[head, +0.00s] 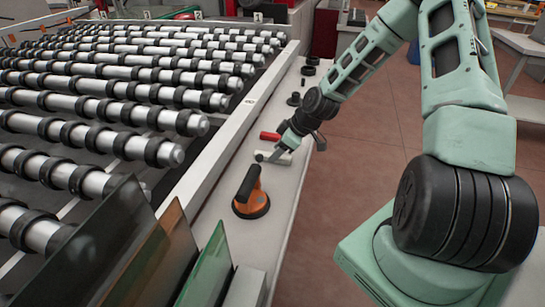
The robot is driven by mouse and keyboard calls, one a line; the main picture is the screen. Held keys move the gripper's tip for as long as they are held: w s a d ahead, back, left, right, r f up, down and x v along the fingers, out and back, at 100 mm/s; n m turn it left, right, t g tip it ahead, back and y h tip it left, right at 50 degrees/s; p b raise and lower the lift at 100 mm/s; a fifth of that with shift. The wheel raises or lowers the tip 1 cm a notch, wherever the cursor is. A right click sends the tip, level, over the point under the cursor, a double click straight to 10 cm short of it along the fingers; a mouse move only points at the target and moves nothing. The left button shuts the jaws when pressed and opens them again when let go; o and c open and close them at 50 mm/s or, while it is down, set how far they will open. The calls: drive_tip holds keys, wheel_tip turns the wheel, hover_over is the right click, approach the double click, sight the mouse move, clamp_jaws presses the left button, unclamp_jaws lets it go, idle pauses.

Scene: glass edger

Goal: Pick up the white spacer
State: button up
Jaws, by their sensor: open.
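The white spacer (283,159) appears as a small pale block on the light ledge beside the roller conveyor, in the middle of the head view. My gripper (273,154) is open and points down to the left, right at the spacer. It partly covers the spacer, and I cannot tell whether the fingers touch it or are around it.
An orange suction cup (251,196) with a dark handle stands nearer on the ledge (216,205). A red item (270,136) lies just beyond the gripper. Glass sheets (207,268) stand upright at front; rollers (125,144) fill the left.

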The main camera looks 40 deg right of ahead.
drive_tip(key=shift+x, duration=0.9)
drive_tip(key=shift+c, duration=0.3)
clamp_jaws()
